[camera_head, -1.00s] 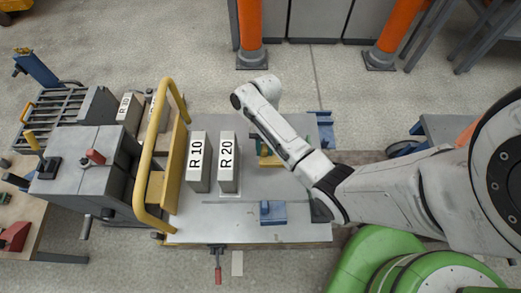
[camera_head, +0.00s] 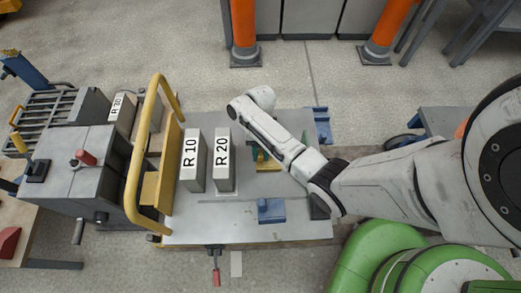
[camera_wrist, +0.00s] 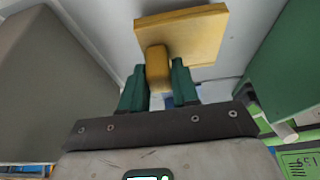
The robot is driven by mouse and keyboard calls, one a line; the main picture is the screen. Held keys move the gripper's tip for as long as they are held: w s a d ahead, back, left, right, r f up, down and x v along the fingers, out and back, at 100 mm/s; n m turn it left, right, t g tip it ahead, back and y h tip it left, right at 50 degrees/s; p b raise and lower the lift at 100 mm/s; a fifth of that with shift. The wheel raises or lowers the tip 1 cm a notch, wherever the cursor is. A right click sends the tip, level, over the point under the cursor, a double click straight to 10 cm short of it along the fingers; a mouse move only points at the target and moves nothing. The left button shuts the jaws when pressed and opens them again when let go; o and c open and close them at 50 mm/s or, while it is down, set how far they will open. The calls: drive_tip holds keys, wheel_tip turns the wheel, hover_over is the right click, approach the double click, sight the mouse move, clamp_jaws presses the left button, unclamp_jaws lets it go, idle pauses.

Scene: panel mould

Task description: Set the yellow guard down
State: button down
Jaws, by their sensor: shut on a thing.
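The yellow guard (camera_wrist: 190,36) is a flat yellow plate with a blocky yellow grip (camera_wrist: 158,68) in the wrist view. My gripper (camera_wrist: 158,84) has its dark green fingers closed on either side of that grip. In the head view a small part of the guard (camera_head: 266,164) shows beneath my arm, right of the R 20 block, over the grey table (camera_head: 240,228). My wrist hides most of the guard and gripper there. I cannot tell whether the plate touches the table.
Upright blocks R 10 (camera_head: 190,165) and R 20 (camera_head: 222,165) stand left of my gripper. A yellow tube frame (camera_head: 137,165) rises further left. A blue piece (camera_head: 271,211) lies in front, another blue piece (camera_head: 320,125) behind right. The front table strip is mostly clear.

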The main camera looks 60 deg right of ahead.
drive_tip(key=c, duration=0.8)
unclamp_jaws()
drive_tip(key=shift+c, duration=0.2)
